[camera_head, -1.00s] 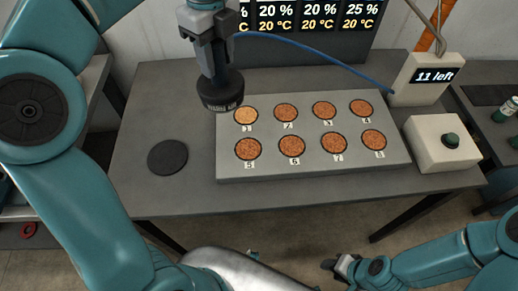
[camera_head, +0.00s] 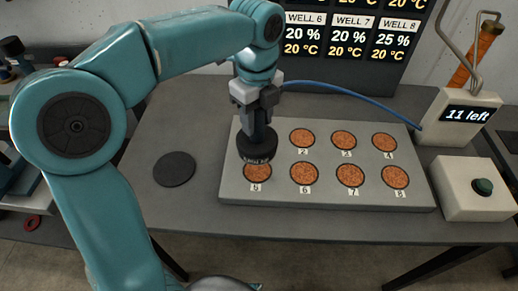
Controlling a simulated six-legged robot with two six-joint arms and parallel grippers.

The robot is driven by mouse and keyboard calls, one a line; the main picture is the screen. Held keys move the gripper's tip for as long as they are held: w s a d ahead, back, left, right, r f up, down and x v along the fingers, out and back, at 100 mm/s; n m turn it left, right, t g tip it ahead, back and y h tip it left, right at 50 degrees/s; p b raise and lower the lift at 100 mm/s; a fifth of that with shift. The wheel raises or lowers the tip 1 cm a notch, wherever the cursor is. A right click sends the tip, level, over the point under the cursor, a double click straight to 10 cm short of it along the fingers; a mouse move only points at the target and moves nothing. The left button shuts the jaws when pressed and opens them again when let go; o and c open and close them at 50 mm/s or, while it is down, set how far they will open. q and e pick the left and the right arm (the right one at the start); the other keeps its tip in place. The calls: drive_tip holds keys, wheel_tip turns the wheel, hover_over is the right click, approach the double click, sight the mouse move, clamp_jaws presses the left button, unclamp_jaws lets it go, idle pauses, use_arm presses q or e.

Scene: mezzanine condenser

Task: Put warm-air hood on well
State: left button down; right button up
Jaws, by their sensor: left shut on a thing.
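The warm-air hood (camera_head: 257,149) is a black round cup with a stem and faint lettering on its rim. My left gripper (camera_head: 258,105) is shut on its stem and holds it upright over the left end of the grey well block (camera_head: 325,200). The hood hides well 1 and overlaps the upper edge of well 5 (camera_head: 257,173). I cannot tell whether it touches the block. Brown-filled wells 2 (camera_head: 302,138), 3 (camera_head: 343,140), 4 (camera_head: 384,142), 6 (camera_head: 304,174), 7 (camera_head: 350,175) and 8 (camera_head: 395,177) are uncovered. My right gripper is not in view.
A black round pad (camera_head: 174,169) lies bare on the grey table, left of the block. A blue hose (camera_head: 345,95) runs from the hood area to a box reading "11 left" (camera_head: 455,118). A screen (camera_head: 345,35) stands behind.

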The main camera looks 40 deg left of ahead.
sight(257, 144)
use_arm(q)
wheel_tip(257, 144, down, 4)
drive_tip(key=shift+f, duration=0.1)
wheel_tip(257, 144, down, 4)
drive_tip(key=shift+w+f+b, duration=0.1)
drive_tip(key=shift+f+b, duration=0.05)
drive_tip(key=shift+b, duration=0.25)
drive_tip(key=shift+f, duration=0.1)
drive_tip(key=c, duration=0.6)
unclamp_jaws()
drive_tip(key=shift+f, duration=0.1)
